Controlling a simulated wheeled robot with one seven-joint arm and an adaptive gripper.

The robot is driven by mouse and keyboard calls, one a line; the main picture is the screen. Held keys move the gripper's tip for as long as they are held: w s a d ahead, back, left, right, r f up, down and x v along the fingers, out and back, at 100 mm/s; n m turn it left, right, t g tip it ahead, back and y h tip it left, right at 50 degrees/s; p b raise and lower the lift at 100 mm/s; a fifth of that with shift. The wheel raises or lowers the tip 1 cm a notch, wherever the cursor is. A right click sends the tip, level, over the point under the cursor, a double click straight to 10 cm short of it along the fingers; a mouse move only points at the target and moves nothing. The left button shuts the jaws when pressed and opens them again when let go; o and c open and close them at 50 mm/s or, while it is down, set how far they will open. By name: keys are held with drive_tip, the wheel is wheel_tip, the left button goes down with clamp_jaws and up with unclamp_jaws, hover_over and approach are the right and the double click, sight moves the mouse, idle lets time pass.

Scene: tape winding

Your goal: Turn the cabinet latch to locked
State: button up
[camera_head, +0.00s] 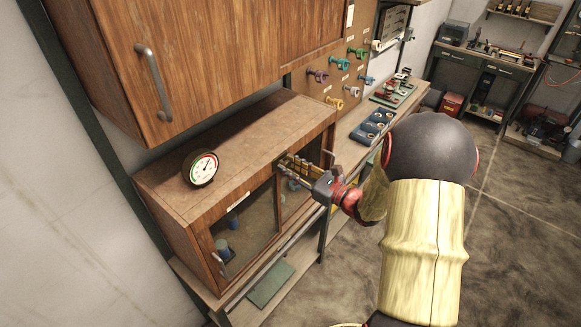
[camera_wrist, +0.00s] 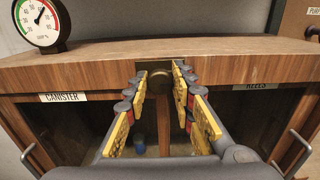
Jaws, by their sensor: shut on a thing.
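The wooden cabinet (camera_head: 200,215) stands on a bench below a larger wall cabinet. In the wrist view its top front rail (camera_wrist: 95,75) runs across, with doors labelled CANISTER (camera_wrist: 62,97) on the left and REELS (camera_wrist: 256,87) on the right. The latch (camera_wrist: 161,77) is a dark, brassy piece at the middle of the front, where the doors meet. My gripper (camera_wrist: 160,72) has its yellow-padded fingers on either side of the latch and is shut on it. In the head view my gripper (camera_head: 286,163) reaches the cabinet front from the right; its fingers hide the latch, whose angle I cannot tell.
A dial gauge (camera_head: 200,168) stands on the cabinet top. A door handle (camera_head: 219,264) juts out at the lower left. A blue tray (camera_head: 372,127) and a pegboard with coloured reels (camera_head: 318,76) are farther along the bench. The floor at right is open.

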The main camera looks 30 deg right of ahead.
clamp_jaws()
drive_tip(key=shift+p, duration=0.3)
drive_tip(key=m+p, duration=0.3)
drive_tip(key=shift+d+r+m, duration=0.1)
drive_tip(key=shift+r+m, duration=0.05)
drive_tip(key=shift+m, duration=0.25)
drive_tip(key=m+p, duration=0.5)
drive_tip(key=shift+m, duration=0.3)
drive_tip(key=m+p, duration=0.4)
drive_tip(key=m, duration=0.1)
drive_tip(key=shift+d+p, duration=0.1)
drive_tip(key=shift+p, duration=0.3)
drive_tip(key=shift+f+m+p, duration=0.15)
drive_tip(key=shift+m+p, duration=0.45)
drive_tip(key=shift+m, duration=0.3)
drive_tip(key=shift+f+m+p, duration=0.15)
drive_tip(key=shift+m+p, duration=0.4)
drive_tip(key=shift+m, duration=0.35)
drive_tip(key=o, duration=1)
unclamp_jaws()
